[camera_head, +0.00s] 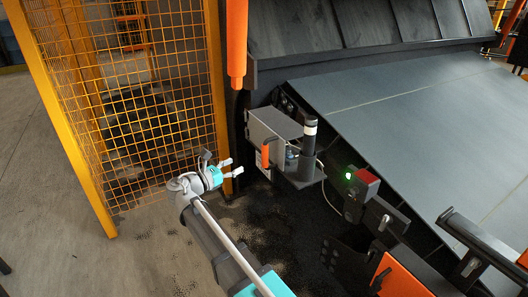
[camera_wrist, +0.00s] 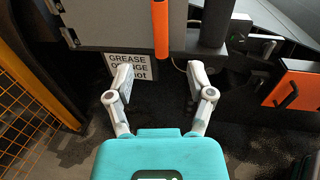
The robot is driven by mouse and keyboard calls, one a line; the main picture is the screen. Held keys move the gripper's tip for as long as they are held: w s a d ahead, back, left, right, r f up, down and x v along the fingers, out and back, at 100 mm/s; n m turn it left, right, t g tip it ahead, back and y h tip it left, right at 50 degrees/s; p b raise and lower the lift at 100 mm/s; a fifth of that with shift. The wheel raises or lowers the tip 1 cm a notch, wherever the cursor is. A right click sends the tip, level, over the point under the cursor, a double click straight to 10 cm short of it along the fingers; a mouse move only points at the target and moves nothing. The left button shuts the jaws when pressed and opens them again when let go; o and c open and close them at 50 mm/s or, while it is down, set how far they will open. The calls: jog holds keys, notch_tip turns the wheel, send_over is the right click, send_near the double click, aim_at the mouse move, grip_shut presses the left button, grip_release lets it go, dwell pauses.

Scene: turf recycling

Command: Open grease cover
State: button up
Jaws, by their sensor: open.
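The grease cover (camera_wrist: 105,22) is a grey metal panel at the top of the wrist view, with an upright orange handle (camera_wrist: 161,28) at its right. In the head view, the grey box with the cover (camera_head: 275,124) is mounted on the machine's side, and its orange handle (camera_head: 265,153) hangs at the front. The cover looks shut. My gripper (camera_head: 232,168) is open and empty, left of and slightly below the handle in the head view. In the wrist view, its spread fingers (camera_wrist: 161,75) are below the handle, apart from it. A partly hidden white label (camera_wrist: 142,66) reading "GREASE" is behind the left finger.
A dark cylinder (camera_head: 309,140) with a white band stands right of the box. A yellow mesh fence (camera_head: 140,100) stands close at left. Open dark-speckled floor (camera_head: 165,245) lies below.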

aim_at(265, 151)
jog(key=shift+x, duration=6.85)
grip_shut()
